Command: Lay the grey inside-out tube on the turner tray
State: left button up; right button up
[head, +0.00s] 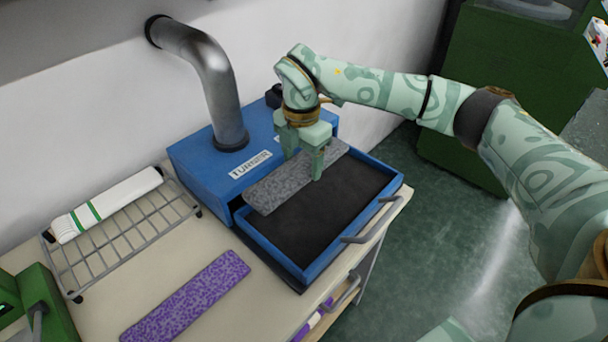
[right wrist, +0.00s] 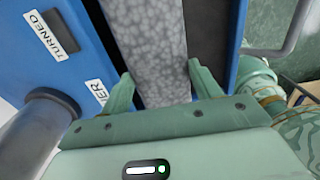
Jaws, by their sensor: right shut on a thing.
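The grey speckled tube (head: 275,189) is a long flat strip, lying lengthwise along the back part of the turner tray (head: 335,218). The tray is a pulled-out blue drawer with a dark floor. My right gripper (head: 305,166) points down and is shut on the tube, one finger at each long side. In the right wrist view the tube (right wrist: 162,50) runs between the fingers (right wrist: 163,88). I cannot tell whether the tube touches the tray floor or hangs just above it. My left gripper is out of view.
The blue turner box (head: 207,165) with a metal pipe (head: 222,90) stands behind the tray. A wire rack (head: 128,232) holds a white green-striped tube (head: 108,205). A purple speckled tube (head: 187,298) lies on the bench. The tray's front part is clear.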

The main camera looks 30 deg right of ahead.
aim_at(304, 157)
jog(key=f, duration=0.1)
jog(key=w+d+f, duration=0.1)
jog(key=f, duration=0.1)
jog(key=shift+w+d+b, duration=0.25)
jog(key=shift+w+b, duration=0.15)
notch_tip(304, 157, down, 3)
jog(key=shift+d+f+b, duration=0.1)
jog(key=shift+b, duration=0.5)
jog(key=shift+w+f, duration=0.1)
jog(key=shift+f, duration=0.05)
jog(key=shift+f, duration=0.45)
jog(key=o, duration=0.9)
jog(key=shift+o, duration=0.2)
